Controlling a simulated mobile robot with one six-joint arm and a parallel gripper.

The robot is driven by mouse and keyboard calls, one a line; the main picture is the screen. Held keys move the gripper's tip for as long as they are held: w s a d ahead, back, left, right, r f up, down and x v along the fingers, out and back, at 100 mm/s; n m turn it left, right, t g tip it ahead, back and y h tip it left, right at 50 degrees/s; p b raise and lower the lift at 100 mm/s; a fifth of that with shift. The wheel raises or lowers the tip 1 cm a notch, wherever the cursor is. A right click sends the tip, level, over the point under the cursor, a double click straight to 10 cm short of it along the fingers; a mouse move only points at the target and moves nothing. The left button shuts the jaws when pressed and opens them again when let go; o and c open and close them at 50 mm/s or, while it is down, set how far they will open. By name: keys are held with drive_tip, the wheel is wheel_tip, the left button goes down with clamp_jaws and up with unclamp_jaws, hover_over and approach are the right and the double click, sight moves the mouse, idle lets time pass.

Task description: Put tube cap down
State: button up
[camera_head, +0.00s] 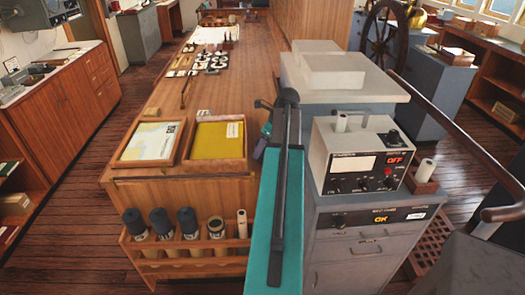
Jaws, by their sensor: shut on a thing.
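My teal arm reaches up from the bottom middle, with a black bar along it. My gripper (262,142) is beside the right edge of the wooden chart table and mostly hidden behind the arm. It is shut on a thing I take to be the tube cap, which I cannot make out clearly. A wooden rack (190,250) on the table's near end holds several upright chart tubes. Three of them have dark caps, such as the left one (133,220). A fourth tube (216,227) shows an open top without a dark cap. A white roll (242,224) stands at the rack's right end.
The chart table (235,85) carries a framed chart (151,142), a yellow-lined tray (217,141) and small items further back. A grey cabinet (360,258) with an instrument box (355,165) stands close right of my arm. Wooden floor is free to the left.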

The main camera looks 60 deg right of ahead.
drive_tip(key=shift+f, duration=1.15)
drive_tip(key=o, duration=1)
drive_tip(key=shift+f, duration=0.1)
drive_tip(key=shift+o, duration=0.2)
drive_tip(key=shift+r, duration=0.2)
drive_tip(key=b+v, duration=0.2)
drive_tip(key=v, duration=0.9)
drive_tip(key=shift+s+r, duration=0.25)
drive_tip(key=shift+r, duration=0.1)
